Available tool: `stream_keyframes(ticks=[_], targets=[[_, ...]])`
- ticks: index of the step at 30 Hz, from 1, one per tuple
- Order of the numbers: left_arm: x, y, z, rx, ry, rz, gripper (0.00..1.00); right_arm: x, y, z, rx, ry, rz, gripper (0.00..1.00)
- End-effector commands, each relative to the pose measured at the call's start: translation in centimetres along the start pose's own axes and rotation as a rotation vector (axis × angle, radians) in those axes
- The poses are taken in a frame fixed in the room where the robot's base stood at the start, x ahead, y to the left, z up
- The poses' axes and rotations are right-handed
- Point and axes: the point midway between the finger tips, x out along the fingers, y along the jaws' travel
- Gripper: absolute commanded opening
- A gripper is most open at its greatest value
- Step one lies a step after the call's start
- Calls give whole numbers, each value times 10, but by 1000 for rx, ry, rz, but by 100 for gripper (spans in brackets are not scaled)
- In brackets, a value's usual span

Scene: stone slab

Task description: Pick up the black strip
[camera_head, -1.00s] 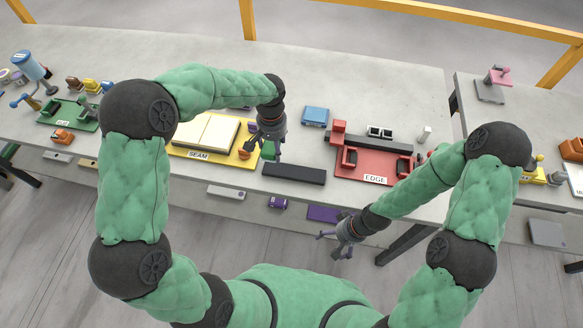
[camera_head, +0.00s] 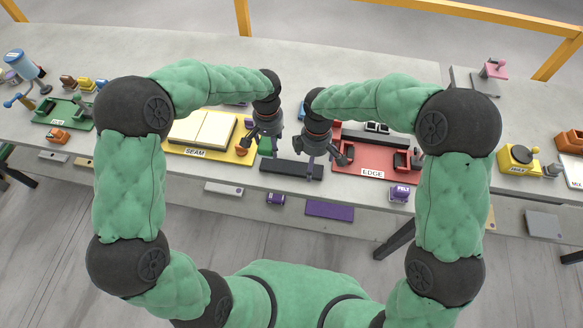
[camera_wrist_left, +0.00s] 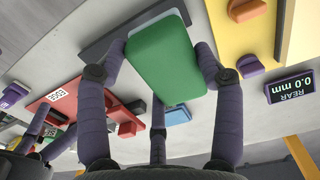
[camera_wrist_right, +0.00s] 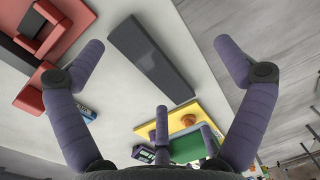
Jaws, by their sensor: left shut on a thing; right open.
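The black strip (camera_head: 284,167) lies flat near the front edge of the stone slab, between the yellow SEAM station and the red EDGE station. My right gripper (camera_head: 328,158) is open and empty over the strip's right part. In the right wrist view the strip (camera_wrist_right: 150,58) shows between the spread fingers (camera_wrist_right: 160,58), apart from both. In the left wrist view the strip (camera_wrist_left: 97,42) is partly hidden behind a green block. My left gripper (camera_head: 262,146) is shut on that green block (camera_wrist_left: 165,58), just left of the strip.
The SEAM station (camera_head: 206,154) is left and the EDGE station (camera_head: 373,174) right, leaving little room around the strip. A purple plate (camera_head: 330,210) and a purple POLY item (camera_head: 401,194) lie along the front.

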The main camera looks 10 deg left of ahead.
Motion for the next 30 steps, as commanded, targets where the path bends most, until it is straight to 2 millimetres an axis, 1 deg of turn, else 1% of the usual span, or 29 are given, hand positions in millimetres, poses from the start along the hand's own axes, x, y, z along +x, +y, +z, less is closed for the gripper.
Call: stream_keyframes(ticks=[1,3,6,9,11,18,21,26,30], targets=[[0,0,0,0,0,0,28,-2,13,-3,-12,4,21,100],[0,0,0,0,0,0,28,-5,28,-6,-31,6,47,100],[0,0,0,0,0,0,28,-9,44,-8,-52,8,76,100],[0,0,0,0,0,0,28,-7,52,-10,-63,8,90,100],[0,0,0,0,0,0,28,-2,54,-10,-65,7,92,100],[0,0,0,0,0,0,28,36,58,-10,-65,8,92,100],[0,0,0,0,0,0,28,48,59,-10,-65,8,93,100],[0,0,0,0,0,0,28,57,60,-11,-65,10,95,100],[0,0,0,0,0,0,28,71,60,-12,-65,8,92,100]])
